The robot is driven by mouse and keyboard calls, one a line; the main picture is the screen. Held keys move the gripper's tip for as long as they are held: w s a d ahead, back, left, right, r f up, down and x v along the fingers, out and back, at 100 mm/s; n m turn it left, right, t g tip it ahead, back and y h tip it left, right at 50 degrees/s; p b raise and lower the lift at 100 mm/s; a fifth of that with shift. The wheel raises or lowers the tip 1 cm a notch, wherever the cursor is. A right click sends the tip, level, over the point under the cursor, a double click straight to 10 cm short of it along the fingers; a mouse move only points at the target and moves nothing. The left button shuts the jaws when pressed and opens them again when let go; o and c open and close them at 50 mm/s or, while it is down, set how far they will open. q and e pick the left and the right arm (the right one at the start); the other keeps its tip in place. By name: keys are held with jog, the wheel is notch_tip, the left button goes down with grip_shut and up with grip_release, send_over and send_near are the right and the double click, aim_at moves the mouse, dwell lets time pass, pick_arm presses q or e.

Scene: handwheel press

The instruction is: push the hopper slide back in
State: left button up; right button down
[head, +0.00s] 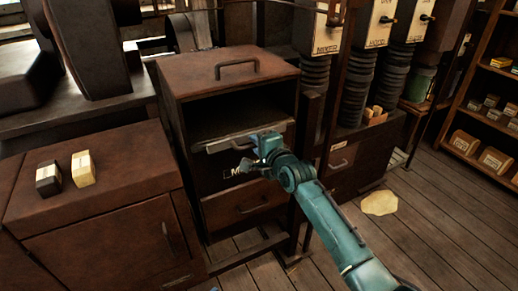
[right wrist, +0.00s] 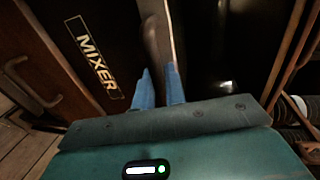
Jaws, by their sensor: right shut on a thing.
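The pale metal front edge of the slide (head: 228,144) shows at the mouth of the open compartment in the brown cabinet (head: 228,80). My right gripper (head: 262,147) is at the right part of this edge, with its arm coming from the lower right. In the right wrist view its blue fingers (right wrist: 160,88) are close together on a bar-like handle (right wrist: 153,40), beside a black front marked MIXER (right wrist: 97,60). The fingers hide the exact grip, and I cannot tell how far the slide stands out. My left gripper is not in view.
A drawer (head: 243,206) is below the compartment. A dark block (head: 48,178) and a cream block (head: 83,168) lie on the left cabinet (head: 90,190). Labelled hoppers (head: 372,25) stand at the back right. The wooden floor (head: 450,215) at right is mostly clear.

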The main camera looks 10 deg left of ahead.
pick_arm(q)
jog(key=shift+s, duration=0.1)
pick_arm(e)
jog(key=shift+w+r, duration=0.1)
jog(key=shift+r, duration=0.1)
jog(key=c, duration=1.6)
grip_release()
jog(key=shift+c, duration=0.2)
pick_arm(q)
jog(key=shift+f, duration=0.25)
pick_arm(e)
jog(key=shift+o, duration=0.5)
jog(key=shift+r, duration=0.1)
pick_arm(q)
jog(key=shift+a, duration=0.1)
pick_arm(e)
jog(key=shift+s+d, duration=0.15)
jog(key=shift+s, duration=0.2)
pick_arm(q)
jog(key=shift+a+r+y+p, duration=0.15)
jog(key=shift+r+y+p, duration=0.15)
jog(key=shift+p, duration=0.3)
pick_arm(e)
jog(key=v, duration=1.2)
jog(key=shift+s+d+f, duration=0.15)
jog(key=shift+d+f, duration=0.05)
jog(key=shift+f, duration=0.05)
